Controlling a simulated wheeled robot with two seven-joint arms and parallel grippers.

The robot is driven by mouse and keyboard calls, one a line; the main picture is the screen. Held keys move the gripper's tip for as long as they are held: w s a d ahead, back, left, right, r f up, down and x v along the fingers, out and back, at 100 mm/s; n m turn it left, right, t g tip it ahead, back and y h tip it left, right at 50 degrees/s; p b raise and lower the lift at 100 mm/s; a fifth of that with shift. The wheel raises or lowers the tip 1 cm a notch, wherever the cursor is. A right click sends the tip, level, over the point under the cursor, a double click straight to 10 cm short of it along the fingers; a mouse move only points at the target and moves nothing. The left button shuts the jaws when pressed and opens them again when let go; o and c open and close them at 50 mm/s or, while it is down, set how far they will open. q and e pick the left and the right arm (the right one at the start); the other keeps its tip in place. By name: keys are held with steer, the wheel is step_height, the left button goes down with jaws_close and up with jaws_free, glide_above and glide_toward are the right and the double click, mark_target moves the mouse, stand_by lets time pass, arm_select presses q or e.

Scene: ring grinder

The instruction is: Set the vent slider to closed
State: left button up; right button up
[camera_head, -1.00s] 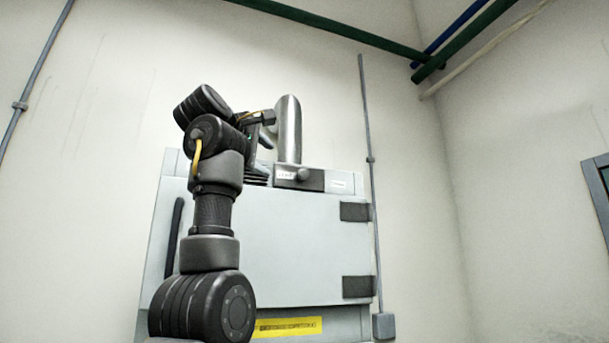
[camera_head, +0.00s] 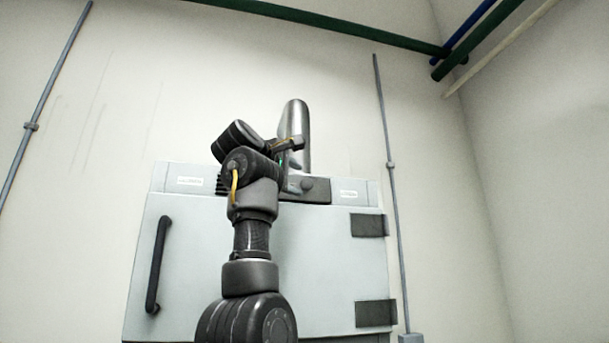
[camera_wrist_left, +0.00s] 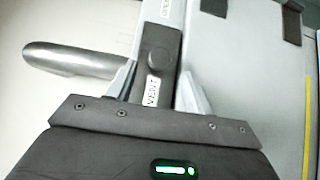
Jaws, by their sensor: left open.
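The vent slider is a dark plate (camera_head: 320,186) with a round dark knob (camera_head: 307,184), on the upper front of a pale grey cabinet. In the left wrist view the plate (camera_wrist_left: 163,37) carries a white "VENT" label (camera_wrist_left: 152,90), and the knob (camera_wrist_left: 158,62) stands beyond the label. My left gripper (camera_head: 293,185) is at the slider, just left of the knob in the head view. In the left wrist view its fingers (camera_wrist_left: 159,76) are open, one on each side of the plate, with nothing gripped. Part of the plate is hidden behind the gripper.
A metal pipe (camera_head: 296,135) rises behind the slider, close to my left gripper. The cabinet door (camera_head: 325,260) has a black handle (camera_head: 158,265) at left and dark hinges (camera_head: 369,225) at right.

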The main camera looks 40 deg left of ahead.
mark_target(304, 183)
arm_select(q)
steer(key=w, duration=0.1)
steer(key=w+p, duration=0.1)
steer(key=w, duration=0.1)
steer(key=shift+w+a+r, duration=0.1)
steer(key=shift+w+a, duration=0.15)
steer(key=shift+w, duration=0.05)
steer(key=shift+w+p, duration=0.3)
steer(key=shift+p, duration=0.15)
steer(key=shift+a, duration=0.1)
steer(key=shift+w, duration=0.25)
jaws_close()
steer(key=shift+s, duration=0.1)
arm_select(e)
steer(key=w+r, duration=0.2)
steer(key=r, duration=0.1)
steer(key=shift+a, duration=0.2)
